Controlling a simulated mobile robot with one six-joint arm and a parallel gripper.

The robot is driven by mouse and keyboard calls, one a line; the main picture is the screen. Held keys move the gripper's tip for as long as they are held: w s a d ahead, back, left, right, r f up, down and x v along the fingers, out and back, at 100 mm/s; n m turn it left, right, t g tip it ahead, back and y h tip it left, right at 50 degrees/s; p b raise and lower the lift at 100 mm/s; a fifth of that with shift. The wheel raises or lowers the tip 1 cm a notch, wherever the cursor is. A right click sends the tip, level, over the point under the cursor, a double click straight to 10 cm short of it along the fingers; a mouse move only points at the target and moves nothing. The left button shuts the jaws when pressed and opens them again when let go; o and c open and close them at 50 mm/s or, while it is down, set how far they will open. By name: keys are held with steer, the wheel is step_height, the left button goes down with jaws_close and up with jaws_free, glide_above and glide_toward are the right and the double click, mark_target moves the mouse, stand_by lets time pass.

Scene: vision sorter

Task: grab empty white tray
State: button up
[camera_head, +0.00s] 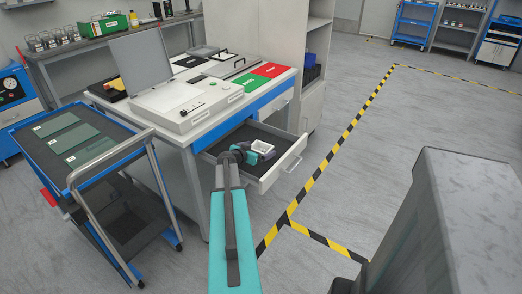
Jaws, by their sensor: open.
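A small white tray (262,147) with a grey, empty-looking inside shows at the open drawer of the workbench, just right of my gripper. My gripper (246,154) is over the drawer, at the end of my teal and grey arm. Its jaws are open and close to the tray's left side; I cannot tell whether they touch it. The arm's end hides part of the drawer floor.
The open drawer (286,166) has a dark floor and white walls. Above it, the workbench carries a white machine with a raised lid (186,102) and red and green mats (270,70). A cart (82,140) stands left.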

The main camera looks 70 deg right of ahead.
steer(key=shift+s+d+f, duration=0.1)
steer(key=shift+d+f, duration=0.1)
steer(key=shift+d, duration=0.1)
stand_by(0.4)
steer(key=c, duration=1.2)
steer(key=shift+r, duration=0.15)
steer(key=shift+r+b, duration=0.3)
steer(key=shift+r, duration=4.6)
